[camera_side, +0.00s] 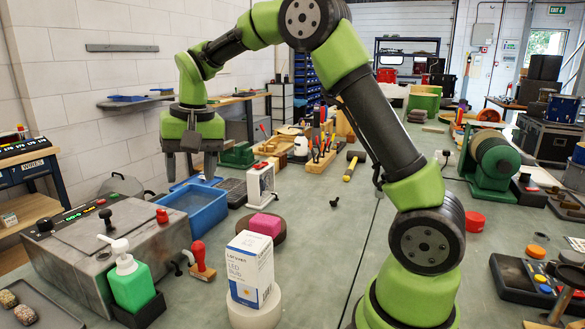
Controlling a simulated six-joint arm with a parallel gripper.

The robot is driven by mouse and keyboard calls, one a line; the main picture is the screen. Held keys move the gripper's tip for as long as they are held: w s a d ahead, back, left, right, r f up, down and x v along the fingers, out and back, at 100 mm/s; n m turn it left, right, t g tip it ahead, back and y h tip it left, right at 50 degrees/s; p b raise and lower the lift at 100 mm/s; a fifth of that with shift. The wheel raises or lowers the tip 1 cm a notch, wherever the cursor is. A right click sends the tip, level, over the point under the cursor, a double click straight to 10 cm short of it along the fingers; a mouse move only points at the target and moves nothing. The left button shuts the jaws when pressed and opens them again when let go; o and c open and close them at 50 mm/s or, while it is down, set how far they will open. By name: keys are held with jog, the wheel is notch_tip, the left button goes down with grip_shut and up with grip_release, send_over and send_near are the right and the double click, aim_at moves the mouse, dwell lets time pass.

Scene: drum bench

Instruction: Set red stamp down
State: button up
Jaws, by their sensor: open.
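A red-handled stamp (201,264) with a brown base rests on the bench, right of the grey control box. Its handle leans to the left. My gripper (190,168) is raised at the upper left, well above the bench and apart from the stamp. Its two dark fingers point down and stand apart, with nothing seen between them.
A grey control box (105,262) with knobs stands left of the stamp. A green pump bottle (131,284) and a bulb carton (250,268) on a white round stand are nearby. A blue tray (197,205) and a pink block (265,224) lie behind.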

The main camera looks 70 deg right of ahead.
jog(key=s+a+r+n+t, duration=0.1)
jog(key=s+a+r, duration=0.1)
jog(key=s+r, duration=0.3)
jog(key=s+a+r+n+t, duration=0.1)
jog(key=s+a+r+t, duration=0.15)
jog(key=s, duration=0.55)
jog(key=s+a+f+n+t+y, duration=0.1)
jog(key=s+a, duration=0.1)
jog(key=s, duration=0.7)
jog(key=shift+s+f+n+t+y, duration=0.3)
jog(key=shift+s+f+t, duration=0.05)
jog(key=shift+f, duration=0.05)
